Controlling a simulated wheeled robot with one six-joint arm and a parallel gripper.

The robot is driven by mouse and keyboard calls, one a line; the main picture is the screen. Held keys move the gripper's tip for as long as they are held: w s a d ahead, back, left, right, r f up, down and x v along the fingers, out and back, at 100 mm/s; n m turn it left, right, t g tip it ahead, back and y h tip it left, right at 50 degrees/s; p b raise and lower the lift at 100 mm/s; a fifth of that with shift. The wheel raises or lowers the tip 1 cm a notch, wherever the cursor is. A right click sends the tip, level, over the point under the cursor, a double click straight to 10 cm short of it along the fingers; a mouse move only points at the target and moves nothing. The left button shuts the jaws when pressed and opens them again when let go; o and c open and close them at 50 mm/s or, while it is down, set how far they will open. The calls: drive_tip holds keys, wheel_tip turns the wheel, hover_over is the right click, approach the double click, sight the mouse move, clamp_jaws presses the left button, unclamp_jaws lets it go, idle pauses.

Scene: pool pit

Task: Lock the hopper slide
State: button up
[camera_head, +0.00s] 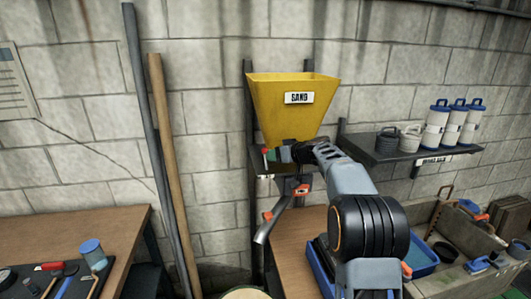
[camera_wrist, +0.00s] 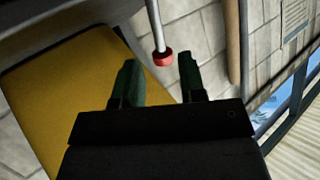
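The yellow hopper (camera_head: 273,108), labelled SAND, is mounted on the block wall. It also shows at the left of the wrist view (camera_wrist: 70,105). My gripper (camera_head: 282,154) is just under the hopper, and its fingers are small and partly hidden there. In the wrist view my gripper (camera_wrist: 158,62) is open, with two dark green fingers apart. A thin pale rod with a red end (camera_wrist: 162,58) shows between the fingertips; I see no finger contact. A small red part (camera_head: 267,152) shows left of my gripper under the hopper. I cannot tell the slide's position or its lock.
A grey chute-like bar (camera_head: 272,221) with orange-red parts hangs below my wrist. A blue tray (camera_head: 424,257) lies on the bench behind my arm. Two poles (camera_head: 163,130) lean at the left.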

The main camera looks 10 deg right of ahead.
sight(265, 155)
drive_tip(key=shift+p+x, duration=0.9)
drive_tip(key=shift+x, duration=1.95)
clamp_jaws()
